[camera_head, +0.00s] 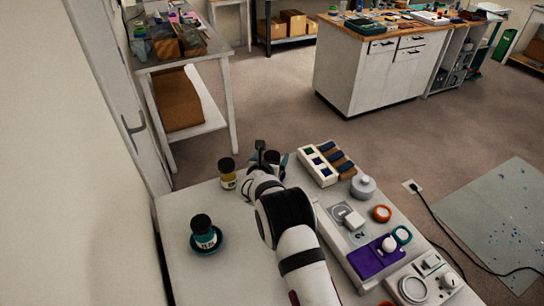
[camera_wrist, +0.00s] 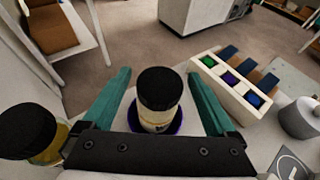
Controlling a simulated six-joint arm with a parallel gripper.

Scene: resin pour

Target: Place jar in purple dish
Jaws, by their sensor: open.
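A jar (camera_wrist: 158,100) with a black lid and pale body stands between my fingers in the wrist view. A purple dish (camera_wrist: 178,125) shows around its base, and the jar appears to sit in it. My gripper (camera_wrist: 158,75) is open, with one teal finger on each side of the jar and visible gaps. In the head view my gripper (camera_head: 270,158) is at the far edge of the table, with the dark lid of this jar (camera_head: 272,157) partly hidden by it. The purple dish is hidden there.
A yellow jar (camera_head: 228,173) with a black lid stands just left of my gripper. A teal-labelled jar (camera_head: 204,232) stands in a teal dish (camera_head: 219,240) nearer. A white tray (camera_head: 318,166) of coloured blocks and a grey lidded pot (camera_head: 363,186) lie to the right.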

